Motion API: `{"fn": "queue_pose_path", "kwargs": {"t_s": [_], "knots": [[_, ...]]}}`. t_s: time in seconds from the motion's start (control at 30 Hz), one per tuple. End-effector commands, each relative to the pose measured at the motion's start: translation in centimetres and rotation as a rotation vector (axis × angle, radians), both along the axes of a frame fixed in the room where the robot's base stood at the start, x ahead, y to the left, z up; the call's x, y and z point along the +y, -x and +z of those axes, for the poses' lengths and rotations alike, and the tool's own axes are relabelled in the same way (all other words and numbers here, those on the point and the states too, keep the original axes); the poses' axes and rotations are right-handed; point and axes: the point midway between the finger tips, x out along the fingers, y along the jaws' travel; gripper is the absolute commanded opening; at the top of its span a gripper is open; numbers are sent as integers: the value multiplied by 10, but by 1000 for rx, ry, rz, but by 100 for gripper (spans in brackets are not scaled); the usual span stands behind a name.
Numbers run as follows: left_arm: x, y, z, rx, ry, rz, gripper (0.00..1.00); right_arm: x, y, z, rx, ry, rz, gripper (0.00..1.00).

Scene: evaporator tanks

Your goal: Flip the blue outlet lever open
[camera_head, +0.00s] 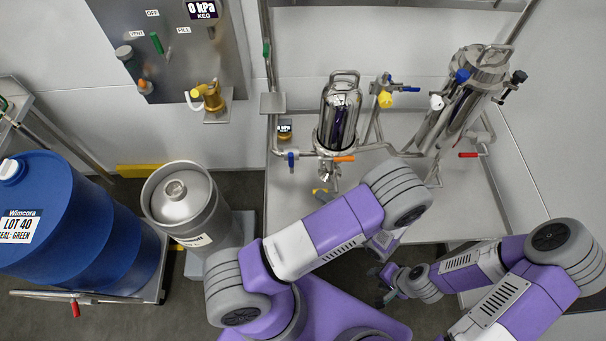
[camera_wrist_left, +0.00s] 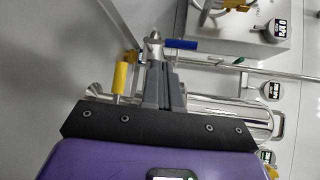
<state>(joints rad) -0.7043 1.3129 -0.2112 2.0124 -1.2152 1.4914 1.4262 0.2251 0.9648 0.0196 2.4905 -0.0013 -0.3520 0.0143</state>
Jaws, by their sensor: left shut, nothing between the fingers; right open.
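A blue lever (camera_head: 291,160) sits on the pipework at the left of the upright steel vessel (camera_head: 340,115). A blue lever also shows in the left wrist view (camera_wrist_left: 180,44), beyond and slightly right of my fingertips. My left gripper (camera_wrist_left: 162,82) is shut and empty, near a yellow handle (camera_wrist_left: 120,78) on its left; whether it touches anything is unclear. In the head view my left arm hides its fingers. My right gripper (camera_head: 382,284) is open, low in front of the bench, partly dark and hard to make out.
An orange handle (camera_head: 344,158) is beside the vessel's base. A second, tilted vessel (camera_head: 465,100) stands on the bench (camera_head: 480,205) at right, with a red handle (camera_head: 468,155). A steel keg (camera_head: 190,210) and blue drum (camera_head: 70,220) stand at left. My forearm covers the bench front.

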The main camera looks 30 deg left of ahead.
Motion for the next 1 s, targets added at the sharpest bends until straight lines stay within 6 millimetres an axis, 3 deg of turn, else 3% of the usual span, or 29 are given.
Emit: {"fn": "queue_pose_path", "kwargs": {"t_s": [0.03, 0.2, 0.57, 0.77, 1.0], "knots": [[-10, -10, 2, -65, -40, -53, 0, 0, 0, -9, 0, 0, 0, 44], [-27, -25, 18, -186, -100, -139, 0, 0, 0, -13, 0, 0, 1, 44], [-26, -26, 20, -192, -103, -141, 0, 0, 0, -11, -1, 0, 1, 44], [-6, -34, 21, -191, -105, -137, 0, 0, 0, -5, 0, 0, 0, 44], [41, -55, 22, -189, -104, -135, 0, 0, 0, 5, 0, 0, 0, 44]]}}
